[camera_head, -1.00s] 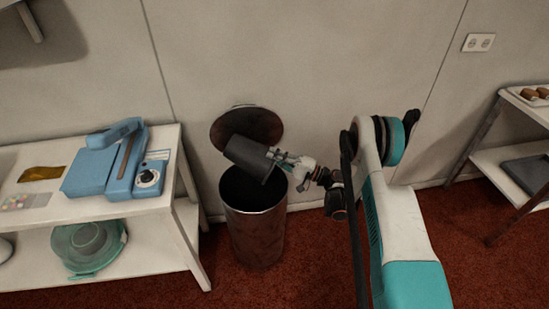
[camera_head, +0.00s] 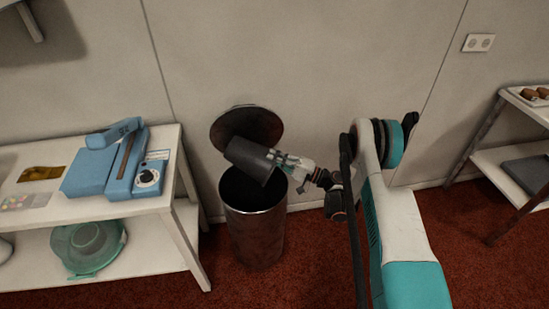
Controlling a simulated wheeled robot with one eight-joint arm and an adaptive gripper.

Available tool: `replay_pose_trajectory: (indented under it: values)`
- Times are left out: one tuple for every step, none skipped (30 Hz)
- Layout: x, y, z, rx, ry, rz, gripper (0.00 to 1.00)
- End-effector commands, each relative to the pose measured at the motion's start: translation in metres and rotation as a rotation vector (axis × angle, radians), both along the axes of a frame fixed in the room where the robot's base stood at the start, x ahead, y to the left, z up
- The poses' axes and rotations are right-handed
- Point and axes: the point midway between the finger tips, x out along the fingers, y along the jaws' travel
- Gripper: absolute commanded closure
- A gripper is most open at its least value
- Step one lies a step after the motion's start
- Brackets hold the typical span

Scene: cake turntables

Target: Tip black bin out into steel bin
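The black bin (camera_head: 248,158) is tilted on its side over the steel bin's opening, with its narrower-looking left end a little higher than its right. My gripper (camera_head: 279,160) is at the right side of the black bin and appears shut on it. The inside of the black bin is hidden, and I cannot see whether anything is in it. The steel bin (camera_head: 256,231) stands upright on the floor against the wall. Its round lid (camera_head: 247,121) is open and raised behind the black bin. The inside of the steel bin is dark.
A white shelf table (camera_head: 150,205) stands at the left, with a blue machine (camera_head: 115,165) on top and a green bowl (camera_head: 88,245) below. Another shelf unit (camera_head: 490,165) stands at the far right. Red carpet (camera_head: 320,270) is clear in front of the steel bin.

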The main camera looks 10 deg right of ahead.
Motion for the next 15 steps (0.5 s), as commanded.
replay_pose_trajectory:
  values:
    - [0.0,0.0,0.0,0.001,0.0,0.0,1.0]
    - [0.0,0.0,0.0,0.001,0.0,0.0,1.0]
    - [0.0,0.0,0.0,0.001,0.0,0.0,1.0]
    - [0.0,0.0,0.0,0.0,0.0,0.0,1.0]
    - [0.0,0.0,0.0,0.0,0.0,0.0,1.0]
    - [0.0,0.0,0.0,0.0,0.0,0.0,1.0]
    - [0.0,0.0,0.0,0.0,0.0,0.0,1.0]
    - [0.0,0.0,0.001,0.0,0.0,0.0,1.0]
    - [0.0,0.0,0.002,0.0,0.0,0.0,1.0]
    - [0.0,0.0,0.003,0.001,0.0,0.0,1.0]
    - [0.0,0.0,0.005,0.001,0.0,0.0,1.0]
    - [0.0,0.0,0.008,0.001,0.0,0.0,1.0]
    - [0.0,0.0,0.011,0.001,0.0,0.0,1.0]
    - [0.0,0.0,0.014,0.001,0.0,0.0,1.0]
    - [0.0,0.0,0.018,0.001,0.0,0.0,1.0]
